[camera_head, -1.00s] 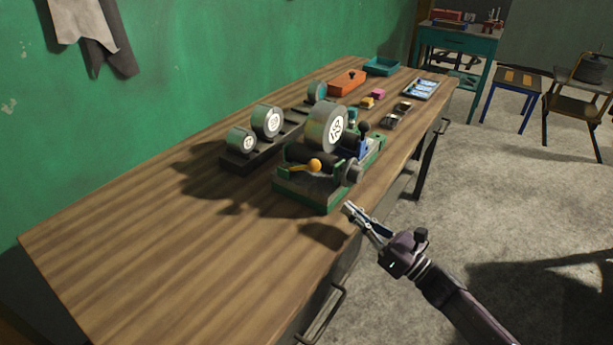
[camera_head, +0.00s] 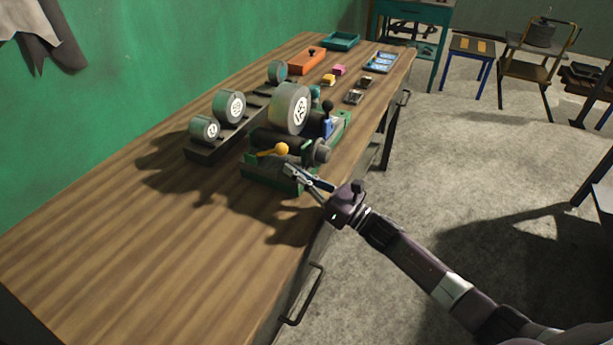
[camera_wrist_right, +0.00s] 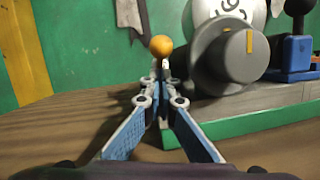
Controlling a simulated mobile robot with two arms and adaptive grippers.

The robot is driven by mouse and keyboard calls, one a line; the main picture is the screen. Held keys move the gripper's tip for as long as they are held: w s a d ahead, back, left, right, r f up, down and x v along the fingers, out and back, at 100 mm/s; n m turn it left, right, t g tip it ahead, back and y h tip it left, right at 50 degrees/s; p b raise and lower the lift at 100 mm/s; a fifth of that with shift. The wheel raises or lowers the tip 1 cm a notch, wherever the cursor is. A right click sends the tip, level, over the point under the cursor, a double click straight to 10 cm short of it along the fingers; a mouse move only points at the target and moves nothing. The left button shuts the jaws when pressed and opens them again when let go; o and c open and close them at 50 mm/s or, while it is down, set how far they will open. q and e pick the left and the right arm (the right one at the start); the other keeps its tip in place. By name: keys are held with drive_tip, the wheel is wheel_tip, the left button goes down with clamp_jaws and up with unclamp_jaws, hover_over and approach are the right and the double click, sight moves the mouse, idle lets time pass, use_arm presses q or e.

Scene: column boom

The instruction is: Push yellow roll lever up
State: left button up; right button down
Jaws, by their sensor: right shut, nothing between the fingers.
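The yellow roll lever, with a round yellow knob (camera_head: 281,149), sits at the near end of a green-based machine (camera_head: 262,178) on the workbench. In the right wrist view the yellow knob (camera_wrist_right: 161,45) shows straight ahead, just above the fingertips. My right gripper (camera_head: 289,170) is shut and empty, close below the knob at the machine's near side. In the right wrist view its fingertips (camera_wrist_right: 162,76) meet just under the knob; I cannot tell whether they touch the lever. My left gripper is not in view.
A grey dial (camera_wrist_right: 230,58) with a yellow mark is right of the knob. A large grey roll (camera_head: 290,108) stands on the machine. A rack of rolls (camera_head: 203,155) is behind it. The wooden bench (camera_head: 110,235) is clear at the near left.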

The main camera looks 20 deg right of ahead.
sight(268, 152)
drive_tip(key=shift+x, duration=1.8)
drive_tip(key=shift+p, duration=0.4)
drive_tip(key=shift+r+p, duration=0.25)
drive_tip(key=shift+p, duration=0.35)
